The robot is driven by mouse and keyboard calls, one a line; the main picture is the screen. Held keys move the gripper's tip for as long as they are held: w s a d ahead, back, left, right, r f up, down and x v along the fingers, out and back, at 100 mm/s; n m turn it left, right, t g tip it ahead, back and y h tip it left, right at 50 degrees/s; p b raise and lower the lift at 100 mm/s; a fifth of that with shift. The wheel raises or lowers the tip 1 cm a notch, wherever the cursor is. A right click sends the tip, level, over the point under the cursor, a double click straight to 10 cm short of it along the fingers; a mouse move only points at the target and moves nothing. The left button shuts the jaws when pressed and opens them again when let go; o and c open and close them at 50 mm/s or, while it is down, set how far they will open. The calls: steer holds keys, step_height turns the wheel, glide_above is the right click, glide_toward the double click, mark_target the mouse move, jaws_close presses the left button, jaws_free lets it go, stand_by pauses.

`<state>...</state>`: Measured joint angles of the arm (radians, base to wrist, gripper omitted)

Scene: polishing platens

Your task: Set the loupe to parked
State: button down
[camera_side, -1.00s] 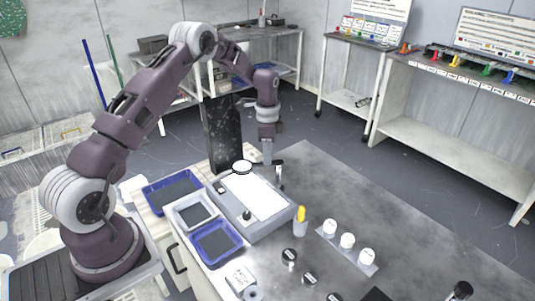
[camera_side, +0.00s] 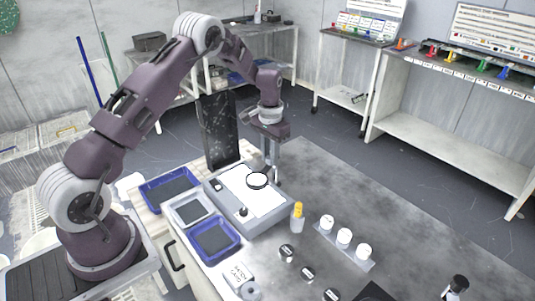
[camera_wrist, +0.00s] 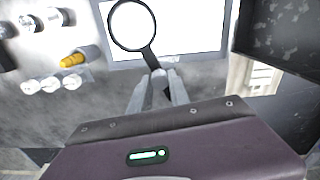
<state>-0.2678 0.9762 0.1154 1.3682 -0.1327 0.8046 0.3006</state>
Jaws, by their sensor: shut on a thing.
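The loupe (camera_side: 257,181) is a round lens in a dark ring, over the white panel of the grey light box (camera_side: 222,205) in the side view. In the wrist view the loupe's ring (camera_wrist: 152,42) is at the top, and its short dark handle runs down to my gripper (camera_wrist: 160,77). The gripper is shut on the handle end; the fingers partly hide the contact. In the side view my gripper (camera_side: 272,162) points down at the light box's back right edge, beside the ring. The loupe's support is mostly hidden behind the fingers.
A tall dark panel (camera_side: 219,130) stands behind the light box. Blue-rimmed trays (camera_side: 236,254) sit to its left. The bench's back right (camera_side: 340,185) is clear.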

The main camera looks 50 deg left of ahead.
steer(key=n, duration=0.2)
steer(key=shift+w+d+r+n, duration=0.1)
steer(key=shift+w+d+n, duration=0.15)
steer(key=shift+d+n, duration=0.15)
steer(key=shift+w+d+n, duration=0.25)
steer(key=shift+w+n, duration=0.25)
steer(key=shift+n, duration=1.25)
steer(key=shift+w+d+n, duration=0.3)
steer(key=shift+w+n, duration=0.25)
steer(key=shift+n, duration=1.25)
steer(key=shift+w+d+n, duration=0.25)
steer(key=shift+w+n, duration=0.25)
steer(key=shift+n, duration=1.25)
steer(key=c, duration=1.2)
jaws_free()
